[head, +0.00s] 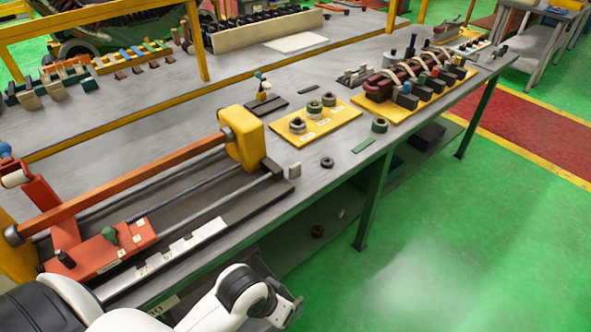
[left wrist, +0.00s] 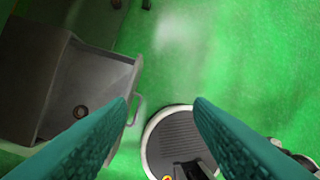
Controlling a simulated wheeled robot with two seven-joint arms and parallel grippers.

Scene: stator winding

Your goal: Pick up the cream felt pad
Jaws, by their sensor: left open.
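A pale flat sheet (head: 295,42) lies at the far back. I cannot tell for sure which of them is the cream felt pad. My left arm comes in low at the bottom of the head view, in front of the bench edge. My left gripper (left wrist: 160,101) is open and empty in the left wrist view, its two teal fingers apart over the green floor. My right gripper is not in view.
A long fixture with an orange bar (head: 130,188) and a yellow end block (head: 242,138) fills the near bench. A yellow board with rings (head: 330,122) and a yellow tray with a dark red coil assembly (head: 385,108) lie beyond. Green floor is free at right.

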